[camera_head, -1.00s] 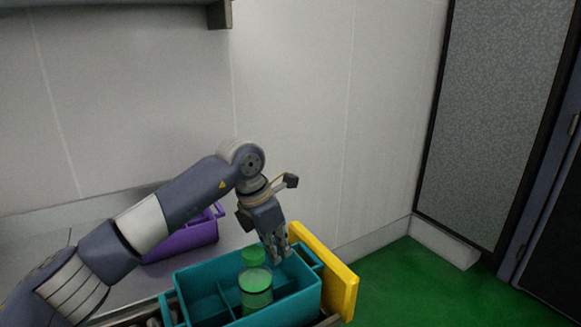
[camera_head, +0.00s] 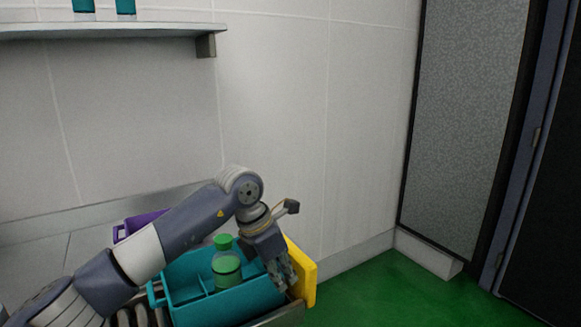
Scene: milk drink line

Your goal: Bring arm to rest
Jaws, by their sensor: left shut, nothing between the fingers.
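My left arm comes in from the lower left. Its gripper (camera_head: 284,275) points down over the right end of the teal crate (camera_head: 228,306), in front of the yellow panel. The gripper is shut and holds nothing. The teal crate has dividers. A bottle with a green lid (camera_head: 227,264) stands in it, and another green lid (camera_head: 223,241) shows just behind. Both are left of the gripper and apart from it. My right gripper is not in view.
A yellow panel (camera_head: 303,273) stands at the crate's right end. A purple crate (camera_head: 135,224) is partly hidden behind my arm. A wall shelf (camera_head: 110,30) is at upper left. Green floor (camera_head: 380,295) is open at right, before a dark door (camera_head: 548,190).

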